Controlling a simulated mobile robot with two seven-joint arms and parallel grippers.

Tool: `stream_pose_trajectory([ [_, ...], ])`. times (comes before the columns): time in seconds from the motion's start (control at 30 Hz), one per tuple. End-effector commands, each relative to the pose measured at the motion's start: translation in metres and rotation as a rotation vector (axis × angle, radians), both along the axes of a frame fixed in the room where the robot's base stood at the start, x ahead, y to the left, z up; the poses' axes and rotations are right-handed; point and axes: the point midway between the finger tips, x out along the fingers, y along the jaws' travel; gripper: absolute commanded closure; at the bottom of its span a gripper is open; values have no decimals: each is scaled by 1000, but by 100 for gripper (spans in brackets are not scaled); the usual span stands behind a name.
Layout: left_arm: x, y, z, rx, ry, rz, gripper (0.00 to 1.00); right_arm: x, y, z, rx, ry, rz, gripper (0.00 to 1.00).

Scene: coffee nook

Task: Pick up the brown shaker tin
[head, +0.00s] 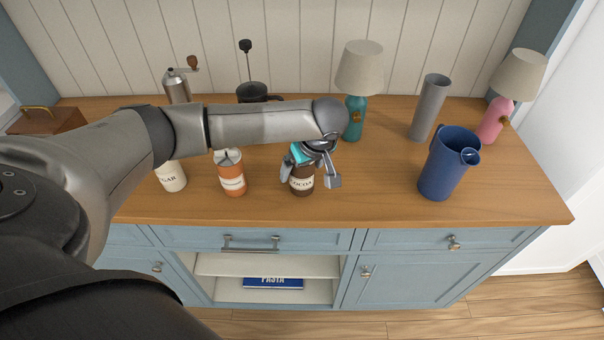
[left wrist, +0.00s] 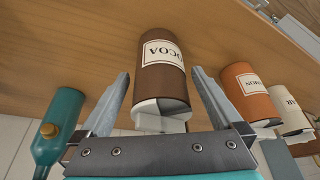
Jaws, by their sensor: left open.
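The brown shaker tin (head: 301,182), labelled COCOA, stands on the wooden counter near its front edge. My left gripper (head: 311,177) is over and around its top in the head view, hiding the upper part. In the left wrist view the brown tin (left wrist: 164,75) appears between the two spread fingers of my left gripper (left wrist: 160,100), with gaps on both sides. The fingers are open and hold nothing. My right gripper is not in view.
An orange tin (head: 232,180) and a cream sugar tin (head: 172,178) stand left of it. A teal lamp (head: 355,115) is behind, and a blue pitcher (head: 440,175) and grey cylinder (head: 428,110) stand right. The counter (head: 375,190) between tin and pitcher is clear.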

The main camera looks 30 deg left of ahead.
Motion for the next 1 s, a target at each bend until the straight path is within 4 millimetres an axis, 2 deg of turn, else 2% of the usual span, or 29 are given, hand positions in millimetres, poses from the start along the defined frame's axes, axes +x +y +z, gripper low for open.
stream_pose_trajectory([
  [0.03,1,3,-9,1,0,0,0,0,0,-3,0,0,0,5],
  [0.17,3,7,-21,1,0,0,0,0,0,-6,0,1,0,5],
  [0.43,4,8,-23,-1,-1,-2,0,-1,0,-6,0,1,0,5],
  [1.0,4,8,-23,0,0,-1,63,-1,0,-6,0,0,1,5],
])
